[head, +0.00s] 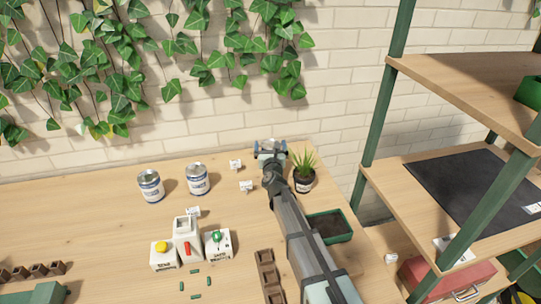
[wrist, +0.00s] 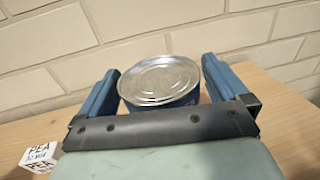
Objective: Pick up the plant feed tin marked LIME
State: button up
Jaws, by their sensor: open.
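My gripper (head: 270,147) is at the back of the bench near the brick wall, to the left of a spiky potted plant. In the wrist view its two blue fingers stand open on either side of a tin (wrist: 160,82) with a round silver lid. The tin's dark blue side shows only a little below the lid, and its label is hidden, so I cannot tell whether it is marked LIME. Two more silver-topped tins with blue and white labels, one (head: 151,186) and another (head: 197,179), stand to the left; their words are too small to read.
The potted plant (head: 304,176) and a green tray (head: 330,226) are close on the right. A switch box (head: 187,240) stands at the front left. Shelving (head: 455,180) rises at the right.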

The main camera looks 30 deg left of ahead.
jog(key=shift+w+a, duration=0.35)
jog(key=shift+w, duration=0.15)
jog(key=c, duration=1.2)
